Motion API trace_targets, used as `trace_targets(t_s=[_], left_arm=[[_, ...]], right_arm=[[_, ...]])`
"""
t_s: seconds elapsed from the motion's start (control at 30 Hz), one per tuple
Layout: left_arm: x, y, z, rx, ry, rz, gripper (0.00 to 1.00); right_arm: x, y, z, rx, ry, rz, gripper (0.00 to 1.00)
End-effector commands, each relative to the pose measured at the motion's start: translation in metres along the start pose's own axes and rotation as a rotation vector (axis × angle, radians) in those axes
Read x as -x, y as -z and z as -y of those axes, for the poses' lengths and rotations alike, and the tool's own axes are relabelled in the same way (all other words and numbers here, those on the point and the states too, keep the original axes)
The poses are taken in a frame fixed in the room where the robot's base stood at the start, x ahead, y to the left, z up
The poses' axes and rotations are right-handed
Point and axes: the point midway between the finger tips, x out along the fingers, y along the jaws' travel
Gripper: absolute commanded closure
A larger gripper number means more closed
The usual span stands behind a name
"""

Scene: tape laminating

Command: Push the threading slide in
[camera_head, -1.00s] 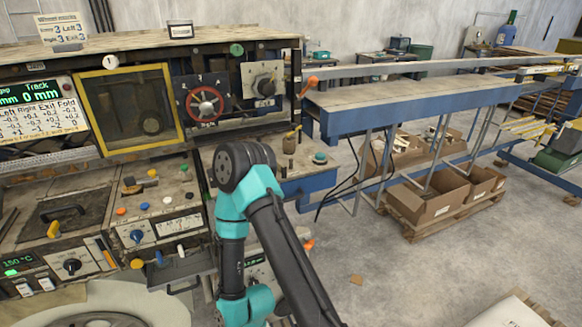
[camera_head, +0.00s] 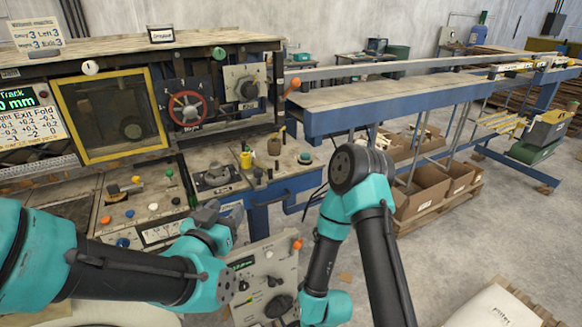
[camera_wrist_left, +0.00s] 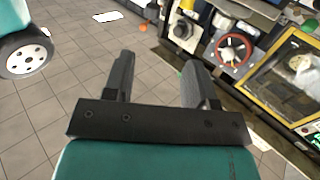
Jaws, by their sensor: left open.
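My left gripper (camera_head: 212,215) reaches in from the left, low in front of the machine, above the control box. In the left wrist view its two dark fingers (camera_wrist_left: 158,78) stand wide apart with nothing between them. No part is clearly marked as the threading slide. A grey plate with a dark knob (camera_head: 214,175) on the machine deck, behind my left gripper, may be it; I cannot tell whether it is in or out. My right arm (camera_head: 358,190) stands right of the machine, and its gripper does not show.
The yellow-framed window (camera_head: 112,113) and red handwheel (camera_head: 187,108) are on the machine face. A yellow cylinder (camera_head: 246,160) and brass fitting (camera_head: 274,145) stand on the deck. The control box (camera_head: 268,283) is low in front. Cardboard boxes (camera_head: 425,185) lie under the long table.

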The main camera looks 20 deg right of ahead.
Motion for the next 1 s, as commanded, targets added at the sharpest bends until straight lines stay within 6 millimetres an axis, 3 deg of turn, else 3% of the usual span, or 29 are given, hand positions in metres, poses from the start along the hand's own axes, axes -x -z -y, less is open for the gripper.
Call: trace_targets(t_s=[0.1, 0.57, 1.0], left_arm=[[0.001, 0.011, -0.007, -0.008, -0.007, -0.029, 0.49], [-0.006, 0.010, -0.006, -0.007, -0.006, -0.026, 0.49], [-0.071, 0.011, -0.006, -0.007, -0.005, -0.025, 0.49]], right_arm=[[0.000, 0.000, 0.000, 0.001, 0.000, 0.000, 0.38], [0.000, 0.000, 0.000, 0.001, 0.000, 0.000, 0.38], [0.000, 0.000, 0.000, 0.001, 0.000, 0.000, 0.38]])
